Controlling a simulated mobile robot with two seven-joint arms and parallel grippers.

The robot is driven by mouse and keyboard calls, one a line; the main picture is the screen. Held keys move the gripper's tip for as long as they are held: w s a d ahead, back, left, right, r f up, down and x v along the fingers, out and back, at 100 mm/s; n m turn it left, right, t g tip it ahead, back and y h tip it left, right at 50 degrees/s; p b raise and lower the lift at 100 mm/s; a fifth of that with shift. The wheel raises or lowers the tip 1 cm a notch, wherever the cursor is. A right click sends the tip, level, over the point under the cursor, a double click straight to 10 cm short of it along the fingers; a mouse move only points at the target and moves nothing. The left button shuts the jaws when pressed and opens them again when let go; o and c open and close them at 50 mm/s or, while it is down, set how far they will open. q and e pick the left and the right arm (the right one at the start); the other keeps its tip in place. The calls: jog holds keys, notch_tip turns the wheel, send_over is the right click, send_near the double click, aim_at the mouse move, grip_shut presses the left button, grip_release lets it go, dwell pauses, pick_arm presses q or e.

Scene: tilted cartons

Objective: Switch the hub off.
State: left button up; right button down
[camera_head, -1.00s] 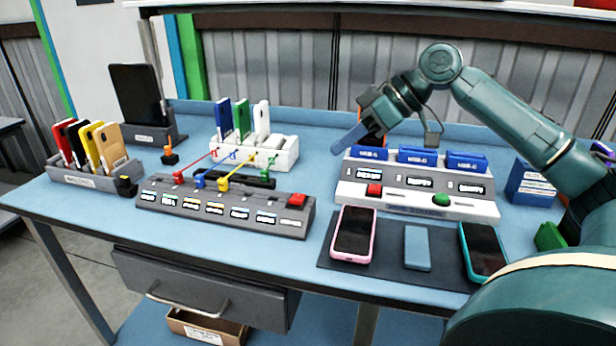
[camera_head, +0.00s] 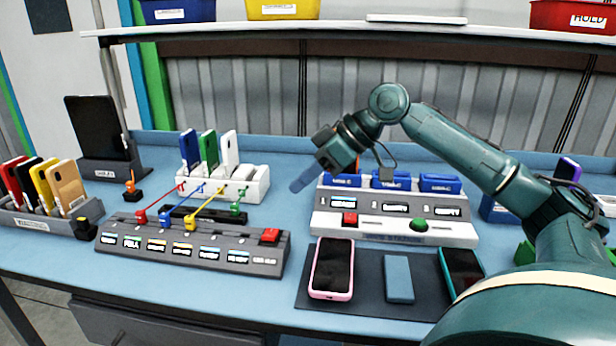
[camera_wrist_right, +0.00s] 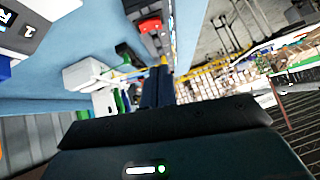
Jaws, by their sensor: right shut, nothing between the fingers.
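The hub (camera_head: 190,246) is a long dark grey strip on the blue table, with several lit labels along its front. A red button (camera_head: 269,236) sits on its right end; a red button on a dark block also shows in the right wrist view (camera_wrist_right: 150,26). Red, blue and yellow cables are plugged in along the hub's back edge. My right gripper (camera_head: 299,182) is shut and empty, above the table behind and slightly right of the hub's red button, apart from it. Its closed fingers show in the wrist view (camera_wrist_right: 158,85). My left gripper is not in view.
A white station (camera_head: 395,228) with a red button (camera_head: 350,219) and a green knob (camera_head: 419,225) stands right of the hub. A dark mat (camera_head: 370,285) with phones lies in front. A white rack (camera_head: 250,185) and phone holder (camera_head: 50,212) stand left.

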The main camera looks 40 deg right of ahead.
aim_at(265, 234)
jog(key=x, duration=0.6)
jog(key=shift+r, duration=0.1)
jog(key=f, duration=0.3)
jog(key=shift+s+a+f, duration=0.15)
jog(key=shift+a+f, duration=0.15)
jog(key=shift+f, duration=0.35)
